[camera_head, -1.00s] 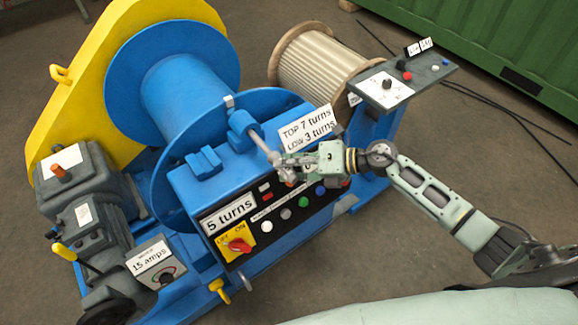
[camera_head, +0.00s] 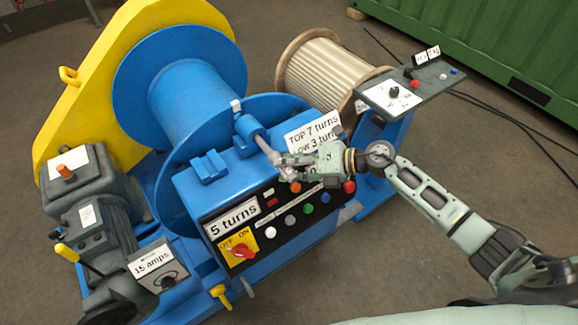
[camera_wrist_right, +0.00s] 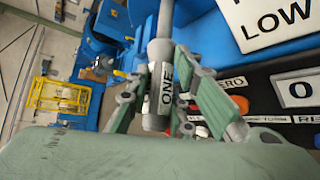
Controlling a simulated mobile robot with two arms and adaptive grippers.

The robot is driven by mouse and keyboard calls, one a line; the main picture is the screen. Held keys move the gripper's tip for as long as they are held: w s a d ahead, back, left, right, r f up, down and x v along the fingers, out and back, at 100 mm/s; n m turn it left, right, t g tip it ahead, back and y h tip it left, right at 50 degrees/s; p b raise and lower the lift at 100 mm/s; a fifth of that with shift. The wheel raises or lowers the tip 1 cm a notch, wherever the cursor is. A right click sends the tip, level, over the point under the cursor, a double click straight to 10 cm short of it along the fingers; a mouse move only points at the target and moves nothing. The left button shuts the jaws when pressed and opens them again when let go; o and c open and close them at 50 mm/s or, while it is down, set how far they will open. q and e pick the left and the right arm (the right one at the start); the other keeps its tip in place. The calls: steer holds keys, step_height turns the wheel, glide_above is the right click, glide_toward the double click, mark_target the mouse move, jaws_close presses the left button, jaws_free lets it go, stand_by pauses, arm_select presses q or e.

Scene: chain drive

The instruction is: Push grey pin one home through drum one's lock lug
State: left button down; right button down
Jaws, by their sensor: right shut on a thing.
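The grey pin one (camera_head: 266,148) sticks out of a blue cylindrical lug (camera_head: 247,127) at the near flange of the blue drum (camera_head: 185,98). In the right wrist view the pin's thick collar, labelled ONE (camera_wrist_right: 166,90), is between the fingers, and its thinner shank runs up toward the blue part. My right gripper (camera_head: 279,160) is shut on the pin's outer end, close to the lug and above the control panel. How deep the pin sits inside the lug is hidden. My left gripper is not in view.
A blue control box with a "5 turns" display (camera_head: 234,221) and several buttons lies below my gripper. A wooden rope reel (camera_head: 322,70) and a grey remote panel (camera_head: 420,90) are to the right.

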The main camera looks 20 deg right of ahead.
steer(key=shift+w+a+r+b, duration=0.1)
steer(key=shift+w+a+b, duration=0.15)
steer(key=shift+w, duration=0.3)
steer(key=shift+w+a+f+b, duration=0.1)
steer(key=shift+w+a+b, duration=0.1)
steer(key=shift+w, duration=0.4)
steer(key=shift+w+a+r+b, duration=0.15)
steer(key=shift+w+b, duration=0.1)
steer(key=shift+w, duration=0.3)
steer(key=shift+w+a+b, duration=0.25)
steer(key=shift+w+b, duration=0.15)
steer(key=shift+w, duration=0.3)
steer(key=shift+w+a+b, duration=0.3)
steer(key=shift+w+b, duration=0.1)
steer(key=shift+w, duration=0.35)
steer(key=shift+w+a+b, duration=0.25)
steer(key=shift+w+b, duration=0.15)
steer(key=shift+w, duration=0.3)
steer(key=c, duration=1.5)
jaws_free()
steer(key=shift+s+f, duration=0.15)
steer(key=shift+f, duration=0.1)
steer(key=shift+d, duration=0.1)
steer(key=v, duration=1.2)
steer(key=shift+r, duration=0.15)
